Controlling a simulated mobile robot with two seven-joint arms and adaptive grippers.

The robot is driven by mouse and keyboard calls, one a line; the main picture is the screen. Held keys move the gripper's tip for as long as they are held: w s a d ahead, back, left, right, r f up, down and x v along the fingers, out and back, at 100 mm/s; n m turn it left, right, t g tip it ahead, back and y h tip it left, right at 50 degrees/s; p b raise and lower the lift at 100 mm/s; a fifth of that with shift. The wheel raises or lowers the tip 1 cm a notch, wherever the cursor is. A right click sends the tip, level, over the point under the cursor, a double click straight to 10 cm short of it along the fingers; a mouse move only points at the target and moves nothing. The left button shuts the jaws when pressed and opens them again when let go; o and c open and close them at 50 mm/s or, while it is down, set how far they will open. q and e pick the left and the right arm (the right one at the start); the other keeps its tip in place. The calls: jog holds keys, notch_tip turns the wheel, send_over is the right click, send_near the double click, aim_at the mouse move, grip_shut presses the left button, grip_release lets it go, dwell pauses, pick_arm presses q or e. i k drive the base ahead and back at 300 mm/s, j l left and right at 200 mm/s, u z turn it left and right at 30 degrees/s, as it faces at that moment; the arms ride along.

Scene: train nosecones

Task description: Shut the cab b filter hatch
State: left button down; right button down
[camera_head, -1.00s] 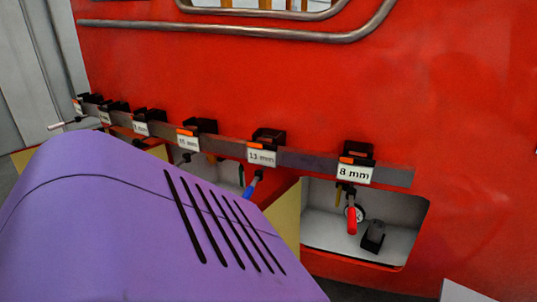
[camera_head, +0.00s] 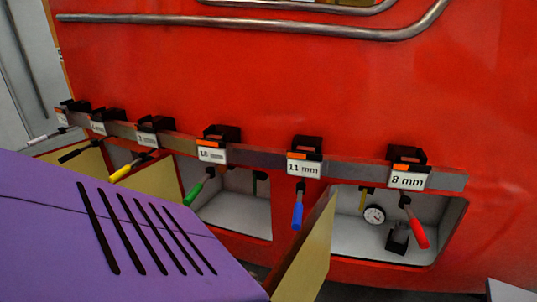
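No label marks any hatch as cab b or as a filter hatch, so I cannot tell which it is. In the head view, a pale yellow hatch door (camera_head: 308,255) stands swung out at the left side of an open recess (camera_head: 345,238) in the red wall. The recess holds a round gauge (camera_head: 374,214) and a small dark block (camera_head: 397,241). Farther left, another open recess (camera_head: 250,216) shows, and other pale panels (camera_head: 88,164) stick out from the wall. Neither of my grippers is in view.
A purple slotted body (camera_head: 60,240) fills the lower left foreground and hides part of the wall's foot. A grey rail (camera_head: 345,172) with labelled black holders and coloured-handled tools runs along the red wall (camera_head: 250,85). Tools hang in front of the recesses.

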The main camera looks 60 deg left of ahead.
aim_at(299, 274)
jog(key=k+j+u, duration=0.1)
jog(key=j, duration=0.2)
jog(key=k+j, duration=0.2)
jog(key=j, duration=0.15)
jog(key=k+j+u, duration=0.15)
jog(key=j, duration=0.2)
jog(key=i+j+z, duration=0.1)
jog(key=j, duration=0.2)
jog(key=i+j, duration=0.1)
jog(key=j, duration=0.2)
jog(key=i+j+z, duration=0.15)
jog(key=j, duration=0.15)
jog(key=i+j+z, duration=0.15)
jog(key=i+j, duration=0.05)
jog(key=j, duration=0.05)
